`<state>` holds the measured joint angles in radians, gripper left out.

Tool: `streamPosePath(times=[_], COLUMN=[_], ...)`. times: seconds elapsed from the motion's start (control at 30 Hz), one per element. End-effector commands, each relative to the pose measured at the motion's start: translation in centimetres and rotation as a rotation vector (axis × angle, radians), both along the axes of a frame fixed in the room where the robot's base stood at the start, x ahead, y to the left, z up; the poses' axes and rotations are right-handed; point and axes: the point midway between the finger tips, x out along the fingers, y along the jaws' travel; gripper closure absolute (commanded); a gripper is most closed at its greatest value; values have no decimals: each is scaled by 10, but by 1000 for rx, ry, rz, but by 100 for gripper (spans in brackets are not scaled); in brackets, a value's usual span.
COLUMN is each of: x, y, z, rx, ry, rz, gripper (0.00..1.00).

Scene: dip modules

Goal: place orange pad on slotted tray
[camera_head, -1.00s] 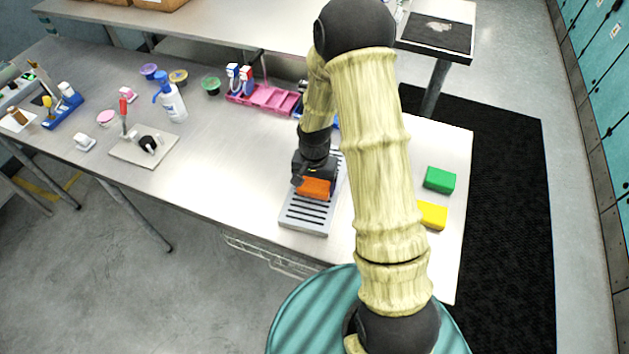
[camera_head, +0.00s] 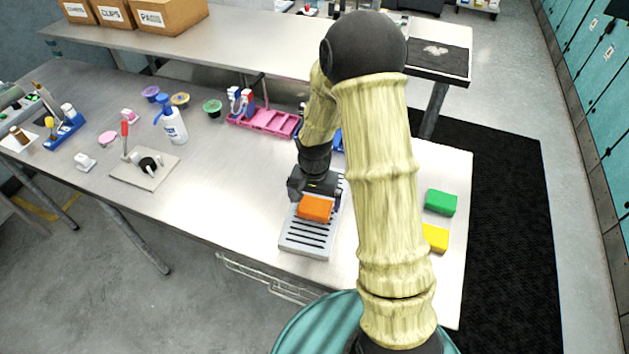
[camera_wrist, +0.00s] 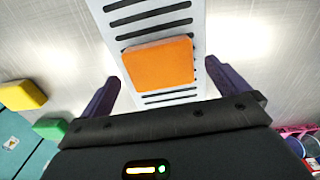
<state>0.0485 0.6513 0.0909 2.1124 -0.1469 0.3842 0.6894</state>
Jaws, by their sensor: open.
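The orange pad (camera_head: 315,208) lies flat on the slotted tray (camera_head: 304,243), a pale grey tray with dark slots. In the wrist view the orange pad (camera_wrist: 160,64) rests across the slots of the tray (camera_wrist: 148,12), a little askew to them. My gripper (camera_head: 317,193) is just behind the pad, above the tray. In the wrist view my gripper (camera_wrist: 170,85) is open, its two dark fingers standing apart on either side and clear of the pad. My arm hides part of the table right of the tray.
A green pad (camera_head: 441,202) and a yellow pad (camera_head: 435,238) lie right of my arm. A pink divided tray (camera_head: 265,121) stands behind. A white pump bottle (camera_head: 173,124) and a board with a red-handled tool (camera_head: 144,168) are at left. The table between is clear.

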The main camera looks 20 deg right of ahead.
Motion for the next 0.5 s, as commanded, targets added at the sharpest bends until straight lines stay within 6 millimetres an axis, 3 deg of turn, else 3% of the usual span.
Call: streamPosePath(times=[0.5], x=[1], y=[0], z=[82], rx=[-1], ry=[-3], rz=[-1], gripper=[0])
